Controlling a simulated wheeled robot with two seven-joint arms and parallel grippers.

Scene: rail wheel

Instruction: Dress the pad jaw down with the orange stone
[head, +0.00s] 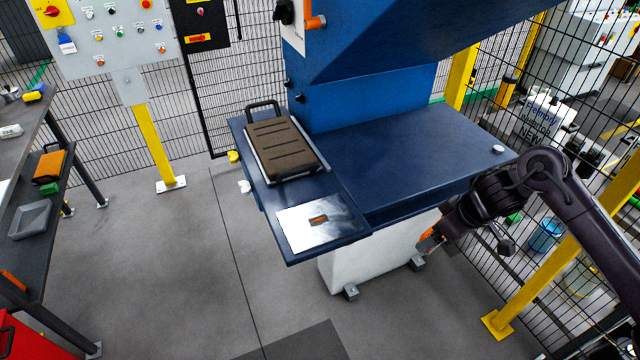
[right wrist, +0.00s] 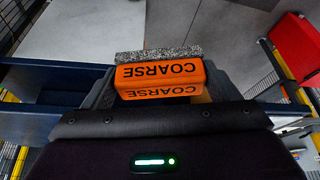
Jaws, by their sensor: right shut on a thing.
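The pad jaw (head: 285,148), a brown slotted pad in a metal frame with a black handle, lies on the left part of the blue machine table. My right gripper (head: 432,238) is right of the table and below its top, well away from the pad. In the right wrist view my right gripper (right wrist: 160,88) is shut on the orange stone (right wrist: 160,78), marked COARSE, with a speckled grey face along its far edge. In the head view only a little orange shows at the fingers. My left gripper is not in view.
A yellow post (head: 560,255) and mesh fence stand close right.

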